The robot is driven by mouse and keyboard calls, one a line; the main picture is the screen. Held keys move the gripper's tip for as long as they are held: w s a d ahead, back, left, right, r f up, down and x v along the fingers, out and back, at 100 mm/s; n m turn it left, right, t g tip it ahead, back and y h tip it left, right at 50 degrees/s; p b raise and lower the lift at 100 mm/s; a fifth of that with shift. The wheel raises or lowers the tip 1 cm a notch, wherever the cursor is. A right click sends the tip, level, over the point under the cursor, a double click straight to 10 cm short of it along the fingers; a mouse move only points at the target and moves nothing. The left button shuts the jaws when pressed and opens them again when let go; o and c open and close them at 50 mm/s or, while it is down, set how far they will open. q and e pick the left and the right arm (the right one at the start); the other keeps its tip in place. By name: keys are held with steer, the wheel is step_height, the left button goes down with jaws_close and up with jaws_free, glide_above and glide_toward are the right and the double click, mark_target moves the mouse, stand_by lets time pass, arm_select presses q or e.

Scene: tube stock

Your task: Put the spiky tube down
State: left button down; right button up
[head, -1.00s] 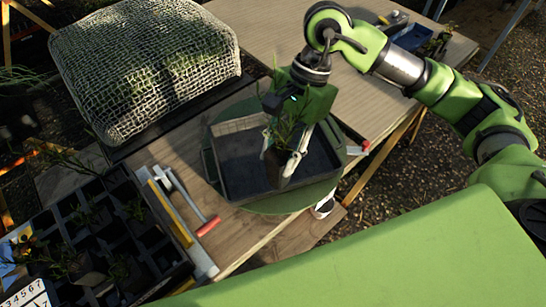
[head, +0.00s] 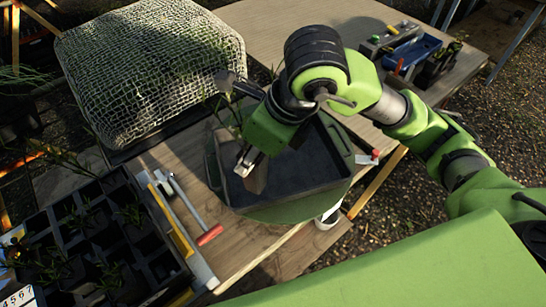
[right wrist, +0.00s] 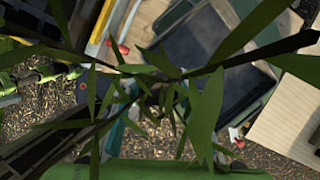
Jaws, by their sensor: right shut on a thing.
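My right gripper (head: 246,162) is shut on the spiky tube (head: 257,180), a small brownish pot with a thin-leaved plant (head: 232,118). In the head view it holds the tube over the left part of a dark grey tray (head: 305,196). I cannot tell whether the tube touches the tray floor. My gripper and wrist hide part of the tube and plant. In the right wrist view the green leaves (right wrist: 205,115) fill the foreground and hide the fingertips. My left gripper is not in view.
A celled black crate (head: 160,254) with seedlings stands left. A mesh-covered block (head: 150,65) is behind. A blue bin (head: 418,52) stands back right.

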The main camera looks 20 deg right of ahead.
steer(key=w+d+f+p, duration=0.3)
steer(key=w+f+p, duration=0.2)
steer(key=w+f, duration=0.7)
steer(key=shift+w+d+f, duration=0.3)
steer(key=shift+w+f, duration=0.1)
steer(key=shift+w, duration=0.1)
steer(key=shift+f, duration=0.15)
steer(key=o, duration=1.2)
